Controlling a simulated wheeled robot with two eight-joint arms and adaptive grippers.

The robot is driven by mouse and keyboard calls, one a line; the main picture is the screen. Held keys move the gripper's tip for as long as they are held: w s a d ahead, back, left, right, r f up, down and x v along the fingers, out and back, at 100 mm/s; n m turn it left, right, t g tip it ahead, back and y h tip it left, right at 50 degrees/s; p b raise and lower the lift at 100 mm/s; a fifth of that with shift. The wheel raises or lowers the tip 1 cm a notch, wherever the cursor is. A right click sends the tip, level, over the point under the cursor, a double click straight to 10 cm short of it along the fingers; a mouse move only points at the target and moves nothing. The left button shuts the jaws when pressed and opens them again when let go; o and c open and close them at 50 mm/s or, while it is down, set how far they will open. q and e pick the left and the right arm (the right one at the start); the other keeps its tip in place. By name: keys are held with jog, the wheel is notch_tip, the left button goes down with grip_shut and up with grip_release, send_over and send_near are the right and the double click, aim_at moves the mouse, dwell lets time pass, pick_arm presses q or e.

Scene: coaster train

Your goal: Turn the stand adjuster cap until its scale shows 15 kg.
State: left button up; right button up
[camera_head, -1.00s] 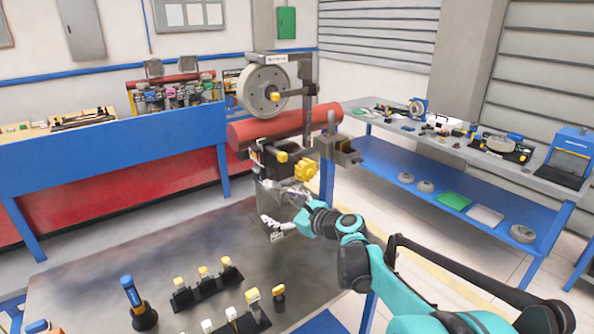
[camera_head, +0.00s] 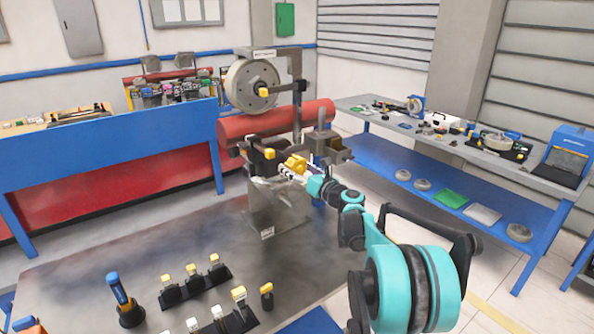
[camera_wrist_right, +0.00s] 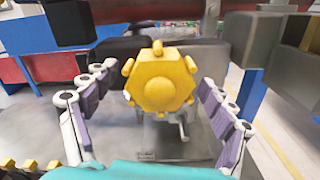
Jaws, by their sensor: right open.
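The stand (camera_head: 275,205) rises from the far end of the grey metal table, with a wheel and a red roller above. Its yellow adjuster cap (camera_head: 294,164) faces my right arm. In the right wrist view the cap (camera_wrist_right: 161,80) is a lobed yellow knob with a round boss, near the middle. My right gripper (camera_head: 290,172) is at the cap. In the wrist view its two purple-padded fingers (camera_wrist_right: 160,115) stand apart on either side of the cap, with gaps on both sides. I cannot read any scale. My left gripper does not show.
The large wheel (camera_head: 250,86) and red roller (camera_head: 240,124) sit above and behind the cap. A dark block (camera_head: 333,148) juts out to its right. Yellow-topped tools in black holders (camera_head: 196,282) and a blue-handled tool (camera_head: 118,290) stand on the near table.

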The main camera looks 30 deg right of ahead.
jog(key=c, duration=1.2)
jog(key=shift+o, duration=0.2)
